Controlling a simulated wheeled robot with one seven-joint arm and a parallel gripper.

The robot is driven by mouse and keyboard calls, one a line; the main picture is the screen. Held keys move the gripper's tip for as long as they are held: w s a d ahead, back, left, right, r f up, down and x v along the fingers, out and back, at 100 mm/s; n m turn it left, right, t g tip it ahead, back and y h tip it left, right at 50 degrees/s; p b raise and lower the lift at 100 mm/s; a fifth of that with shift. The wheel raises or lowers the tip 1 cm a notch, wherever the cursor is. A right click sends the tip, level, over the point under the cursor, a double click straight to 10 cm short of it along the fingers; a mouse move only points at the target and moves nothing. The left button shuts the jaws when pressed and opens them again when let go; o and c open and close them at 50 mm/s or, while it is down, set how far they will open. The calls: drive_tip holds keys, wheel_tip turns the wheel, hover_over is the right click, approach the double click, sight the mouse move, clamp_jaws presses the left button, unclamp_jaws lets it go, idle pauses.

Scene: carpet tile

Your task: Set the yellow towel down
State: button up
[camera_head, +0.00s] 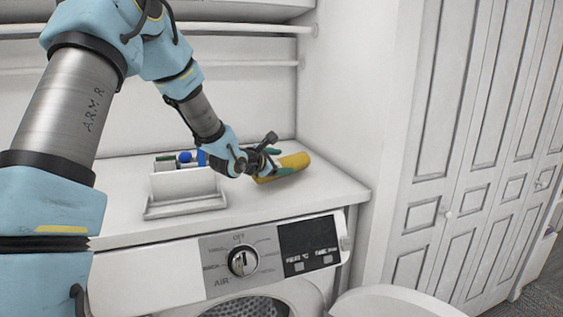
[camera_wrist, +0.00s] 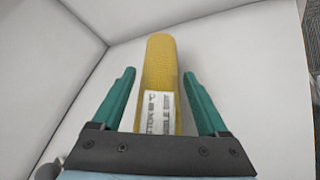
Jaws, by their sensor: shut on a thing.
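The yellow towel (camera_head: 296,162) is a rolled bundle on the white top at the right, near the back corner. In the wrist view the towel (camera_wrist: 161,65) runs lengthwise between the two green fingers, with a white printed label facing the camera. My gripper (camera_head: 272,166) is at the towel's left part, shut on it. In the wrist view my gripper (camera_wrist: 159,75) has one finger on each side of the roll. The towel looks to be at or very near the surface; its underside is hidden, so contact is unclear.
A white caddy (camera_head: 184,190) with blue and green items stands on the top left of my gripper. Below is the washer front with its dial (camera_head: 243,261). A side wall (camera_head: 345,95) bounds the right. The top's front right (camera_head: 325,190) is clear.

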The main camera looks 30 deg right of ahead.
drive_tip(key=o, duration=1.4)
drive_tip(key=shift+r, duration=0.15)
drive_tip(key=b+v, duration=0.1)
drive_tip(key=v, duration=1.1)
drive_tip(key=shift+b, duration=0.35)
